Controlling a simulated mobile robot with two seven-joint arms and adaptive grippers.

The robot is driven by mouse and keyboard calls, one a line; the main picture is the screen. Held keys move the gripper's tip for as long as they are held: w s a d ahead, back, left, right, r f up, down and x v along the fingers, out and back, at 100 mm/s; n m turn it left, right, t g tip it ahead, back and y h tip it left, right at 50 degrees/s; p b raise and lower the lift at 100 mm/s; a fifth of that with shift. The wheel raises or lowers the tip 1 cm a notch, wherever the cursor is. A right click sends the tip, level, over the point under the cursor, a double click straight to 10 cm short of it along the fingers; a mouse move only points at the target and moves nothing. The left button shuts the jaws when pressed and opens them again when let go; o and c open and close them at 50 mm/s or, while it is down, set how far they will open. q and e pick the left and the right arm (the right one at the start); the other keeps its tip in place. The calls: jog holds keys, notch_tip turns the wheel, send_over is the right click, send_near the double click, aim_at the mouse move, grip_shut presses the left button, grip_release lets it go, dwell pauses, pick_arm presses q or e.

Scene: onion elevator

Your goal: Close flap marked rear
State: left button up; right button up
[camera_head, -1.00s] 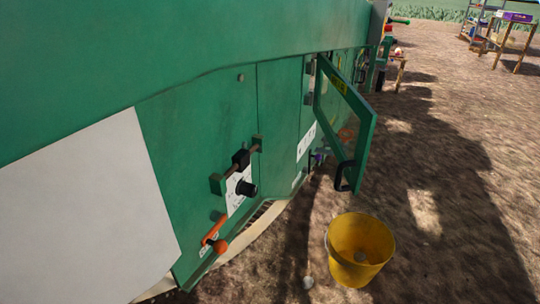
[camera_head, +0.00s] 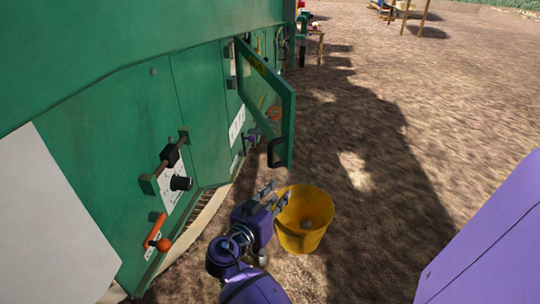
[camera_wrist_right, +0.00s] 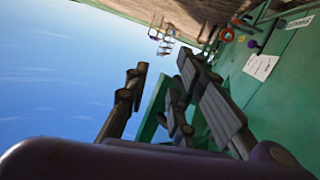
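A green-framed flap (camera_head: 289,122) stands open, swung outward from the green machine wall. My left gripper is out of view.
A yellow bucket (camera_head: 303,236) with a round object inside stands on the soil just beyond my right gripper. A black-knobbed latch (camera_head: 180,183) and an orange lever (camera_head: 157,238) stick out of the wall. Open soil lies right of the flap.

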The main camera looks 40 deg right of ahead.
jog(key=m+t+h, duration=0.1)
send_near(269, 157)
jog(key=x, duration=1.1)
grip_shut()
